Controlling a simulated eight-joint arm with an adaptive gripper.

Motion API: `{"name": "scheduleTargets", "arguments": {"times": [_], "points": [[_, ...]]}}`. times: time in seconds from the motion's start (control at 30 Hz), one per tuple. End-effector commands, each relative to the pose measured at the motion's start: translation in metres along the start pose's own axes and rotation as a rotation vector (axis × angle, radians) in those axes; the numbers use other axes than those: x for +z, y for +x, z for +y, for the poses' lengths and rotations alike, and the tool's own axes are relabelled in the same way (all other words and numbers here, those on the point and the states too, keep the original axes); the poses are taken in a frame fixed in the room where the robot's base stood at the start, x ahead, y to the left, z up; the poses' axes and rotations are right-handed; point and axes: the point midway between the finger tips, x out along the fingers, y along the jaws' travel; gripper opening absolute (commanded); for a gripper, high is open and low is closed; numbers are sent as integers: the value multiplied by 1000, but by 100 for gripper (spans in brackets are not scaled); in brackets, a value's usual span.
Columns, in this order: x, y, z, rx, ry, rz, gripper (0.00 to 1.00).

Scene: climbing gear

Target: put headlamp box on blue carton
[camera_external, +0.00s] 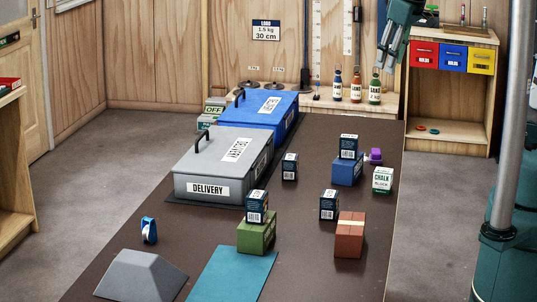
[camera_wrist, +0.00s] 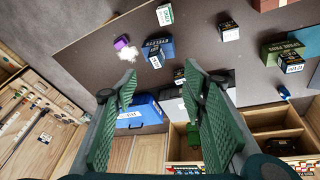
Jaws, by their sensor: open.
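Several small dark navy boxes with white labels are in view; their print is too small to tell which is the headlamp box. One dark box (camera_external: 348,146) appears to rest on the blue carton (camera_external: 346,172). Another dark box (camera_external: 257,206) rests on the green carton (camera_external: 256,236). Two more stand on the dark table: a small one (camera_external: 289,166) and a larger one (camera_external: 329,205). The blue carton also shows in the wrist view (camera_wrist: 163,46). My gripper (camera_external: 388,60) is open and empty, high above the table's far right; its spread fingers show in the wrist view (camera_wrist: 160,78).
A red-brown carton (camera_external: 349,236), a white chalk box (camera_external: 382,180) and a purple object (camera_external: 375,156) stand on the right. Grey (camera_external: 222,167) and blue (camera_external: 268,112) handled cases fill the back left. A blue tape dispenser (camera_external: 149,230), grey wedge (camera_external: 140,278) and teal mat (camera_external: 232,275) are in front.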

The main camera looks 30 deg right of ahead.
Motion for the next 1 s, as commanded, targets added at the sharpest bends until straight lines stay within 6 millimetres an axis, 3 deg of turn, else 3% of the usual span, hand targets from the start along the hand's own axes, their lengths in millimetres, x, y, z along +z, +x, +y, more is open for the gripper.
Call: {"name": "scheduleTargets", "arguments": {"times": [0.5,1.0], "points": [[61,-44,-20,36,160,122,42],[118,-64,-39,54,311,243,42]]}}
